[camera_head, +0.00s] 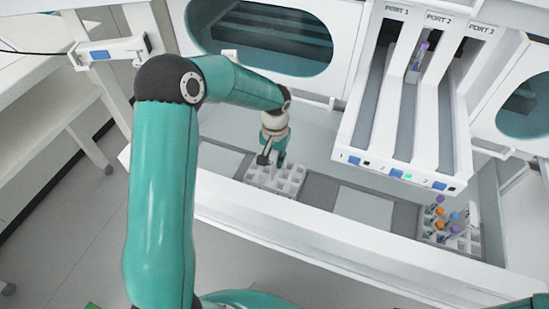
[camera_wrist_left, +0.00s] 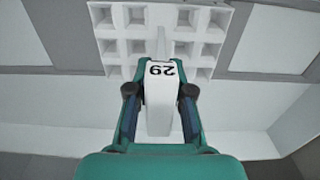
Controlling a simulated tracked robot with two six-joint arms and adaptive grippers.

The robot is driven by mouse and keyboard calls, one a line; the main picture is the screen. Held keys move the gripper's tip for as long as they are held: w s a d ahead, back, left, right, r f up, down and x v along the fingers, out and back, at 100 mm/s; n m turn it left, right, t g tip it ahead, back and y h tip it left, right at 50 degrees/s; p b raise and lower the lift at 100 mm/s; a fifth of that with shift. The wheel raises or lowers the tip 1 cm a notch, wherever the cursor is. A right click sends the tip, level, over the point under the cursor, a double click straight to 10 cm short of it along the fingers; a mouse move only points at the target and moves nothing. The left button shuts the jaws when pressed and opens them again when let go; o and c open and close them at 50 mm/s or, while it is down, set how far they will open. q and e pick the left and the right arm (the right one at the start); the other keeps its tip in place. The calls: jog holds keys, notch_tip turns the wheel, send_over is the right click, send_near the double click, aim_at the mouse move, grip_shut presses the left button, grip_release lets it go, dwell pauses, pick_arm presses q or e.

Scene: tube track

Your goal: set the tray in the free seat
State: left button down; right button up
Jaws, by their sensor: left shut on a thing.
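The white tray (camera_head: 291,189) is a grid of square, empty-looking cells on the bench deck. It also shows in the left wrist view (camera_wrist_left: 112,49), with a white upright handle (camera_wrist_left: 160,100) bearing black digits. My left gripper (camera_head: 270,160) is shut on this handle, one finger on each side. The tray lies over the grey strip between pale rectangular seats. One bare pale seat (camera_head: 364,207) is to its right, another (camera_head: 218,169) to its left. I cannot tell whether the tray touches the deck. My right gripper is not in view.
A second tray (camera_head: 430,236) with purple-, orange- and blue-capped tubes stands at the right. A white three-port unit (camera_head: 400,140) overhangs the deck; a purple-capped tube (camera_head: 420,55) is in port 2. A white front wall (camera_head: 300,228) borders the deck.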

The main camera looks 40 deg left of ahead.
pick_arm(q)
jog(key=shift+f, duration=0.1)
jog(key=c, duration=1)
grip_release()
jog(key=shift+o, duration=0.2)
notch_tip(320, 180, up, 12)
jog(key=shift+f, duration=0.1)
dwell(0.5)
